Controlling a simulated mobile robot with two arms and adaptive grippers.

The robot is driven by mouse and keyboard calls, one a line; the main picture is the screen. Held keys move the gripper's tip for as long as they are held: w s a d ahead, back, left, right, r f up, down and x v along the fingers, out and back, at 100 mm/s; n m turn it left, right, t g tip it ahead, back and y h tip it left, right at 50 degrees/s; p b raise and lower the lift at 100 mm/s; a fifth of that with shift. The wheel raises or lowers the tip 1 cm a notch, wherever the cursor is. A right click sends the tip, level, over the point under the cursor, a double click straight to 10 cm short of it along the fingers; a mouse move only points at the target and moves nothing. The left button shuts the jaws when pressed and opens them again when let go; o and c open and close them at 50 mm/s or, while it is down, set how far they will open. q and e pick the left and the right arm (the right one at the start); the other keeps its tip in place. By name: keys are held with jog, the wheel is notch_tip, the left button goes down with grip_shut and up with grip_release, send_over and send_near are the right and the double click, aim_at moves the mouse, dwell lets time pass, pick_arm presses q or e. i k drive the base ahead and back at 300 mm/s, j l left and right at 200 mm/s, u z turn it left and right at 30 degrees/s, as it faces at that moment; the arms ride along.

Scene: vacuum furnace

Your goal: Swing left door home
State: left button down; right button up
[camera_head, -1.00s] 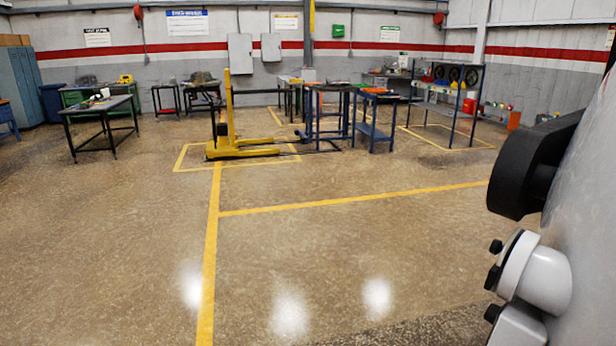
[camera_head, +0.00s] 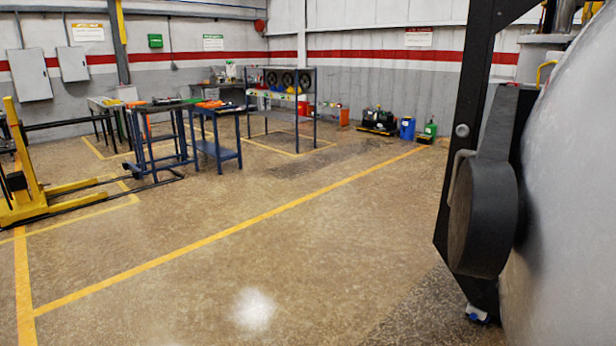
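A large pale grey curved surface (camera_head: 573,210) fills the right edge, very close. It looks like part of the furnace or its left door, but I cannot tell which. A tall black bracket or post (camera_head: 463,150) stands beside the fitting. How far the door is swung cannot be seen. Neither of my grippers is in view.
Open floor (camera_head: 250,240) with yellow lines lies left and ahead. A yellow lifter (camera_head: 30,190) is at the far left. Blue tables (camera_head: 215,150) and a rack with fans (camera_head: 285,105) stand farther back. A blue bin (camera_head: 407,128) and containers are by the wall.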

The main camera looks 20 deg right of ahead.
aim_at(533, 209)
jog(key=i+z, duration=0.25)
jog(key=z, duration=0.15)
jog(key=i+z, duration=0.4)
jog(key=i+j+z, duration=0.1)
jog(key=z, duration=0.35)
jog(key=i+j+z, duration=0.2)
jog(key=z, duration=0.2)
jog(key=i+j+z, duration=0.25)
jog(key=z, duration=0.15)
jog(key=i+j+z, duration=0.25)
jog(key=k+j, duration=0.05)
